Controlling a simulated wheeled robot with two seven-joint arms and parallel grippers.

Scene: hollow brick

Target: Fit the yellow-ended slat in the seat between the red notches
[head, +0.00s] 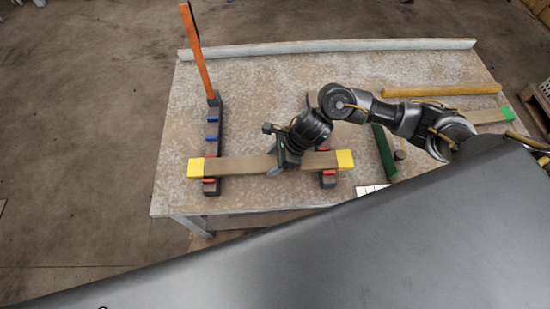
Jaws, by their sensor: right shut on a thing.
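The yellow-ended slat (235,165) is a brown bar with a yellow block at each end. It lies across the near parts of the left dark rail (213,105) and the right dark rail (329,184). Red notches show beside it on the left rail (209,181) and on the right rail (329,172). I cannot tell whether it sits down in the seat or just above it. My right gripper (280,168) is shut on the slat near its middle, and the wrist hides part of the right rail. My left gripper is not in view.
Blue notches (212,120) are farther up the left rail, with an orange bar (196,50) at its far end. A green bar (384,152), a yellow-orange bar (440,90) and a green-ended slat (490,115) lie to the right. A pale ledge (330,46) edges the table's back.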

